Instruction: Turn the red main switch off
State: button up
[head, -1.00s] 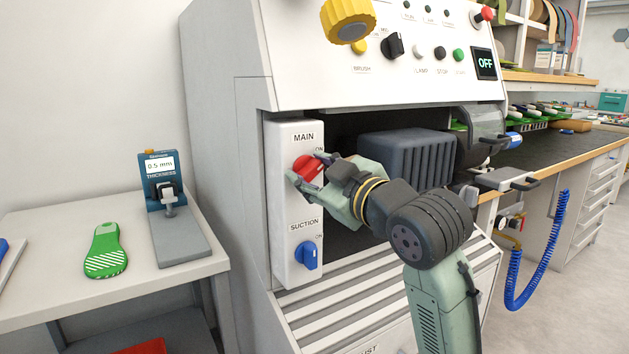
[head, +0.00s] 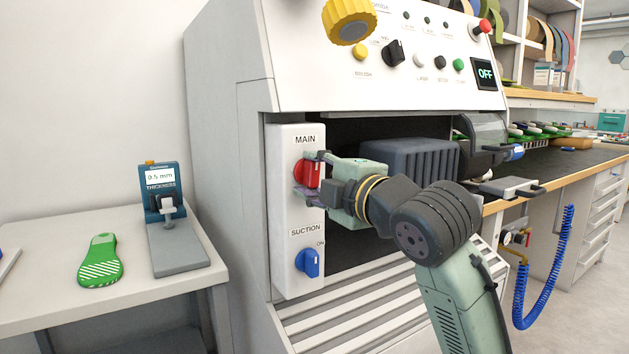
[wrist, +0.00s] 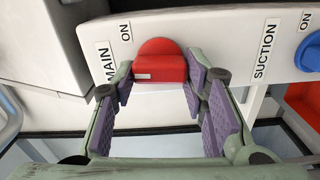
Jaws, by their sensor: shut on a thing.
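The red main switch (head: 307,173) sits on the white panel under the MAIN label, on the front of the grinding machine. Its handle stands upright in the head view. My gripper (head: 312,174) reaches in from the right, with one finger above and one below the handle. In the wrist view the red switch (wrist: 160,66) lies between the purple finger pads of my gripper (wrist: 162,90), which is shut on it. The main switch's ON mark shows in the wrist view. The display (head: 485,73) on the machine reads OFF.
The blue suction switch (head: 307,263) is below on the same panel. A dark ribbed box (head: 408,166) sits in the recess behind my arm. At left, a table holds a thickness gauge (head: 161,190) and a green insole (head: 100,262).

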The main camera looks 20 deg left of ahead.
jog(key=shift+n, duration=0.6)
jog(key=o, duration=1.2)
jog(key=shift+c, duration=0.2)
jog(key=v, duration=1.2)
jog(key=shift+a, duration=0.1)
